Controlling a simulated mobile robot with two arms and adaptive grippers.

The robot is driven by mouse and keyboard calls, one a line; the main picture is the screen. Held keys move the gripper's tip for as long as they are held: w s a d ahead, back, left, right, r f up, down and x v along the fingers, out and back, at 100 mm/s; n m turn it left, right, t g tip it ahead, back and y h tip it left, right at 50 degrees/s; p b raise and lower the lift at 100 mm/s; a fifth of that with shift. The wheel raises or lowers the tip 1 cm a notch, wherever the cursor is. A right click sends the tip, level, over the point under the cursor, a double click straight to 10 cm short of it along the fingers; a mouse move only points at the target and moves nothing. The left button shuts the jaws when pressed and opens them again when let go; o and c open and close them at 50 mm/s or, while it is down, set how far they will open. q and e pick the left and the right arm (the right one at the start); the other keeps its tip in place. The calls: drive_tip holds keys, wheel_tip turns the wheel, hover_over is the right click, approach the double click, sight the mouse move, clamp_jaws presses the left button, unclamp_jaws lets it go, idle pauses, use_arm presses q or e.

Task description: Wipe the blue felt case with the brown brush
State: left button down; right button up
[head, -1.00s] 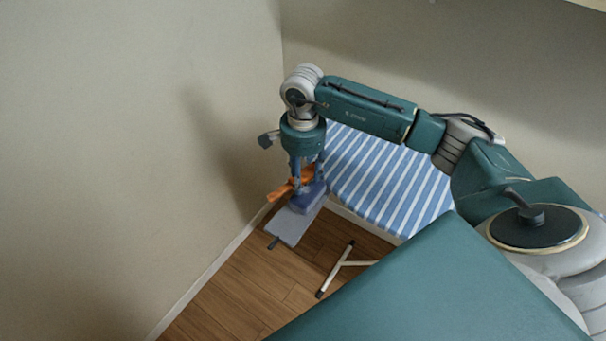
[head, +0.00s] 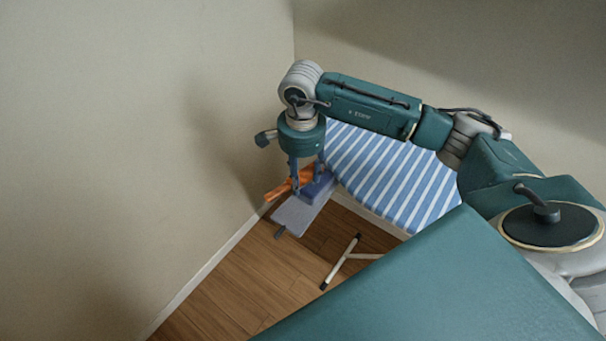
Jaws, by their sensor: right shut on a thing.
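My right gripper (head: 308,182) points down at the far left end of the striped ironing board. It is shut on the orange-brown brush (head: 279,192), whose end sticks out to the left of the fingers. The blue felt case (head: 321,189) lies directly under and beside the fingers, at the board's end. The fingers hide part of the brush and the case, so I cannot tell whether the brush touches the case. My left gripper is not in view.
The ironing board (head: 392,180) has a blue and white striped cover. A flat grey rest (head: 297,216) extends from its end. A white leg (head: 341,262) stands on the wooden floor. The wall (head: 150,150) is close on the left.

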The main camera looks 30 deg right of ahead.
sight(310, 171)
drive_tip(key=shift+w+d+f+b, duration=0.15)
drive_tip(key=shift+w+d+b, duration=0.1)
drive_tip(key=shift+d+b, duration=0.4)
drive_tip(key=shift+w+d+f+b, duration=0.1)
drive_tip(key=shift+w+d+b, duration=0.2)
drive_tip(key=shift+d, duration=0.9)
drive_tip(key=shift+r, duration=0.1)
drive_tip(key=shift+w+d+r+p, duration=0.15)
drive_tip(key=shift+r+p, duration=0.25)
drive_tip(key=shift+r, duration=0.3)
wheel_tip(310, 171, up, 4)
drive_tip(key=shift+r+p, duration=0.2)
drive_tip(key=shift+p, duration=0.95)
drive_tip(key=shift+r, duration=0.1)
